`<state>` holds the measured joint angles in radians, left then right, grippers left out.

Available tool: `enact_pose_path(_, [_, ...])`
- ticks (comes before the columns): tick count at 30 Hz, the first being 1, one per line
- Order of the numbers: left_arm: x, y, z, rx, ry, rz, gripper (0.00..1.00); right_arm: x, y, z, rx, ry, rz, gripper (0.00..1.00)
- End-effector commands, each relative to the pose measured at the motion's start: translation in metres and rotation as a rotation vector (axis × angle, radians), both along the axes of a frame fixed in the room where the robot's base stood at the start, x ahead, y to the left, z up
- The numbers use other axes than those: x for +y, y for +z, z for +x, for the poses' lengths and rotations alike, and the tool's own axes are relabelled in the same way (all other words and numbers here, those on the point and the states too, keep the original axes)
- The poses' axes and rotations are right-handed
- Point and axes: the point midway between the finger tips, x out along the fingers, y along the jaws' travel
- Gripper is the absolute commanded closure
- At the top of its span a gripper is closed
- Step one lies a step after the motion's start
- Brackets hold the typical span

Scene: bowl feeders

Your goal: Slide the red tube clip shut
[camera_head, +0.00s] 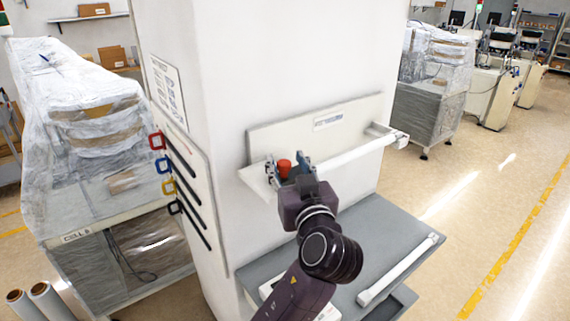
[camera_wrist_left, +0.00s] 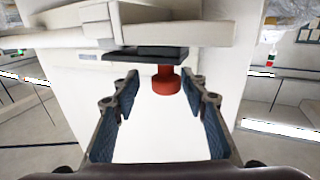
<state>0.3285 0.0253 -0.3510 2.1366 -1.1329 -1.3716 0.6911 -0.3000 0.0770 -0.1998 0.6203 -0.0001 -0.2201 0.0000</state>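The red tube clip (camera_head: 284,167) stands at the left part of a white ledge (camera_head: 345,155) on the pillar. In the left wrist view the red clip (camera_wrist_left: 166,82) shows as a round-ended peg by a dark plate (camera_wrist_left: 145,53) and the pale ledge (camera_wrist_left: 75,30). My left gripper (camera_head: 287,170) is at the clip. In the left wrist view its fingers (camera_wrist_left: 163,88) are spread, one on each side of the clip, with a gap on both sides. My gripper body hides part of the ledge in the head view. My right gripper is not in view.
A grey bench (camera_head: 385,235) with a long white bar (camera_head: 398,270) on it is below the ledge. Wrapped machines (camera_head: 85,110) stand at left. Floor at right is clear.

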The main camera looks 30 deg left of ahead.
Motion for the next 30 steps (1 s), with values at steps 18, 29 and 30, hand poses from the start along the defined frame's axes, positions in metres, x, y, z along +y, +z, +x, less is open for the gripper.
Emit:
enact_pose_path(18, [-0.043,-0.002,-0.039,0.005,-0.002,-0.002,0.60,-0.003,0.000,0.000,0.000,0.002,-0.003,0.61])
enact_pose_path(29, [-0.055,-0.001,-0.051,0.002,0.000,0.001,0.60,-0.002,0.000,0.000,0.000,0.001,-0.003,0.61])
enact_pose_path(30, [-0.055,-0.001,-0.051,0.002,0.000,0.001,0.60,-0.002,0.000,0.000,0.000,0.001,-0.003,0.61])
